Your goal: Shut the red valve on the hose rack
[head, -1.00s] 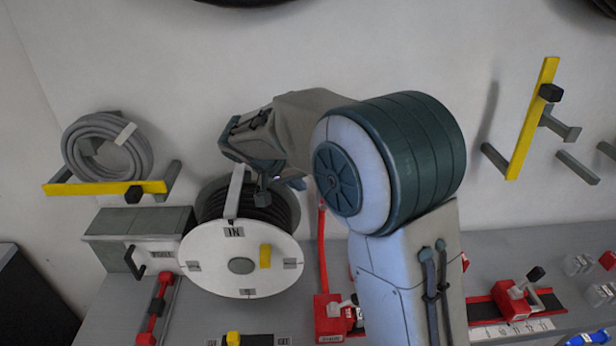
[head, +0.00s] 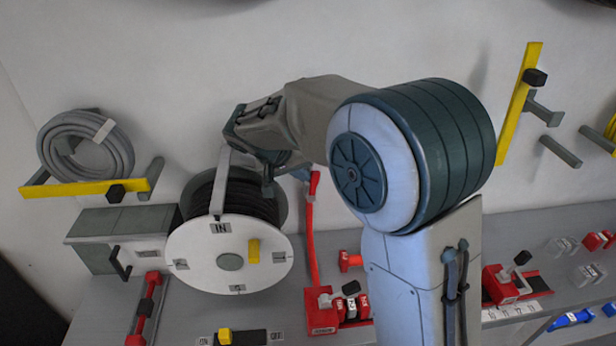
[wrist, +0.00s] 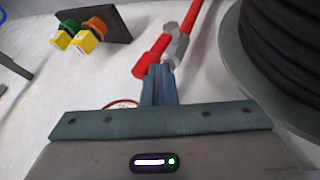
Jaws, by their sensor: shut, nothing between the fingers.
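The red valve shows in the wrist view as a thick red handle (wrist: 152,57) beside a grey metal fitting (wrist: 176,46) on a thin red pipe. In the head view, its red part (head: 314,183) tops the upright red pipe (head: 312,240), right of the hose reel. My gripper (head: 302,174) is shut and empty, partly hidden by my arm. In the wrist view, the shut fingers (wrist: 160,75) end right at the lower end of the handle and fitting. I cannot tell whether they touch.
A white-faced reel (head: 205,250) of black hose stands just left of the pipe. A coiled grey hose (head: 85,150) hangs on a yellow-fronted rack farther left. Red clamp-like devices (head: 500,284) sit on the grey bench. The wrist view shows yellow-and-green and yellow-and-orange knobs (wrist: 88,38).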

